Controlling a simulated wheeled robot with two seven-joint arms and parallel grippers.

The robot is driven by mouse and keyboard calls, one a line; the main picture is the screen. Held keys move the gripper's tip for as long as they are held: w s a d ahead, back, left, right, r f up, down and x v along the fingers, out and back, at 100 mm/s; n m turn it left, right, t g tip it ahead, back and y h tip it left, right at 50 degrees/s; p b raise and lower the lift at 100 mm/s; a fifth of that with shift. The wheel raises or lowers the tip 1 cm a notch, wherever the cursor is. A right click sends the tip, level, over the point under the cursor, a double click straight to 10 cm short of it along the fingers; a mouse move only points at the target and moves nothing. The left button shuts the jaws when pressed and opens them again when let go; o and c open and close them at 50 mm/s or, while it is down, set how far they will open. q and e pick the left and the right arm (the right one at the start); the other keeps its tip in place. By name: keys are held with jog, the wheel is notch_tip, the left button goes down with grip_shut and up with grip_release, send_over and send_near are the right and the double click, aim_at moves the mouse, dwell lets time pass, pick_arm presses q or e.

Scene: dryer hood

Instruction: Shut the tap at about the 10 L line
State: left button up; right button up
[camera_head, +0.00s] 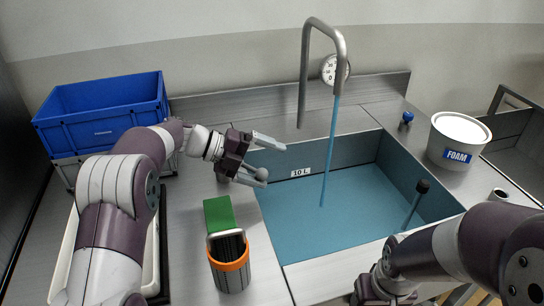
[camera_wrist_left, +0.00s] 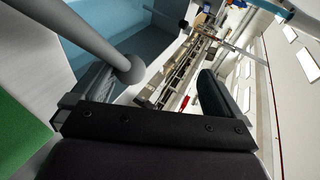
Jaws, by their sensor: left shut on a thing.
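The tap (camera_head: 305,75) arches over the sink (camera_head: 350,150), and a blue stream runs from its spout into the water (camera_head: 340,200). The water surface lies close below the "10 L" label (camera_head: 301,172) on the sink's back wall. My left gripper (camera_head: 266,159) is at the sink's left edge, shut on a grey ball-ended lever (camera_head: 262,174). The lever's rod and ball (camera_wrist_left: 128,69) show beside one finger in the left wrist view; the exact contact is unclear. My right gripper (camera_head: 385,290) is at the bottom edge, its fingers hidden or cut off.
A dark container with an orange rim (camera_head: 230,264) and a green block (camera_head: 218,213) stand left of the sink. A blue crate (camera_head: 100,110) is at the back left. A black-knobbed rod (camera_head: 415,203) stands at the sink's right.

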pick_arm(q)
jog(key=shift+s+a+r, duration=0.1)
jog(key=shift+a+r, duration=0.2)
jog(key=shift+r, duration=0.25)
jog(key=shift+s+a+r, duration=0.1)
jog(key=shift+a+r, duration=0.2)
jog(key=shift+r, duration=0.25)
jog(key=a, duration=0.1)
jog(key=s+a, duration=0.1)
jog(key=a, duration=0.1)
jog(key=shift+s+a+r, duration=0.2)
jog(key=shift+s, duration=0.15)
jog(key=c, duration=0.7)
jog(key=shift+s+a+r+p, duration=0.1)
jog(key=shift+s+a+p, duration=0.2)
jog(key=shift+a, duration=0.8)
jog(key=shift+s+a+f+p, duration=0.1)
jog(key=shift+s+a+p, duration=0.2)
jog(key=shift+a, duration=0.8)
jog(key=shift+s+a+r+p, duration=0.15)
jog(key=shift+s+a, duration=0.25)
jog(key=shift+a, duration=0.7)
jog(key=shift+c, duration=0.2)
pick_arm(e)
jog(key=shift+s+d+r, duration=0.1)
jog(key=shift+s+r, duration=0.2)
jog(key=shift+r, duration=0.6)
jog(key=shift+r, duration=0.1)
